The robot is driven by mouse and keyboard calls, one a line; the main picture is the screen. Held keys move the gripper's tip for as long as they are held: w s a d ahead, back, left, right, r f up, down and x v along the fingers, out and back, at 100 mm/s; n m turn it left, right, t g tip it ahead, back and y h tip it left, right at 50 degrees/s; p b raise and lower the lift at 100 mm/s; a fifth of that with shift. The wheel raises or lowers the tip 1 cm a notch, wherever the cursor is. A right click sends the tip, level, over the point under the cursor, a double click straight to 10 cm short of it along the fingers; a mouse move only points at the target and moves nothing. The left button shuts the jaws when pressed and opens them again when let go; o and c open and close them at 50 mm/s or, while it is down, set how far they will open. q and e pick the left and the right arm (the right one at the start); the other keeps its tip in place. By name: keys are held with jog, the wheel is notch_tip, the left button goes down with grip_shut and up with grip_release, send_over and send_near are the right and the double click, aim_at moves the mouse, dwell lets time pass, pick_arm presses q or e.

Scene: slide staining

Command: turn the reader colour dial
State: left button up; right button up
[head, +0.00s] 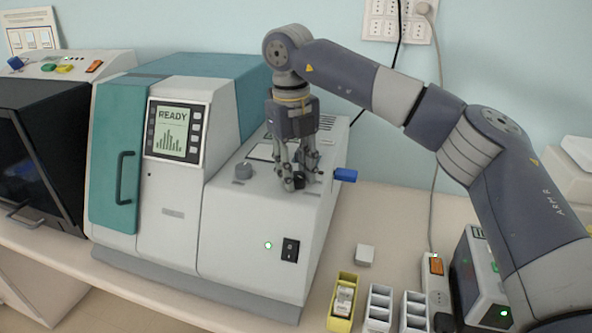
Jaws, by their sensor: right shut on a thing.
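The reader (258,225) is a white and teal bench machine with a lit screen (178,131) that reads READY above a bar graph. My right gripper (297,181) points down over the top of its right-hand section. Its fingers are shut on a small dark dial (299,182), which they partly hide. I cannot make out the dial's markings or its setting. A grey knob (243,171) stands apart to the left on the same surface. My left gripper is out of view.
A blue lever (345,175) sticks out at the reader's right side, close to my gripper. A yellow holder (343,303), white racks (379,308) and a small pale block (365,255) stand on the bench at front right. A power strip (437,287) lies beyond them.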

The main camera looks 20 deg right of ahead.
jog(key=o, duration=1.1)
jog(key=shift+r, duration=0.15)
jog(key=r, duration=1.2)
jog(key=shift+a, duration=0.3)
jog(key=shift+f, duration=0.1)
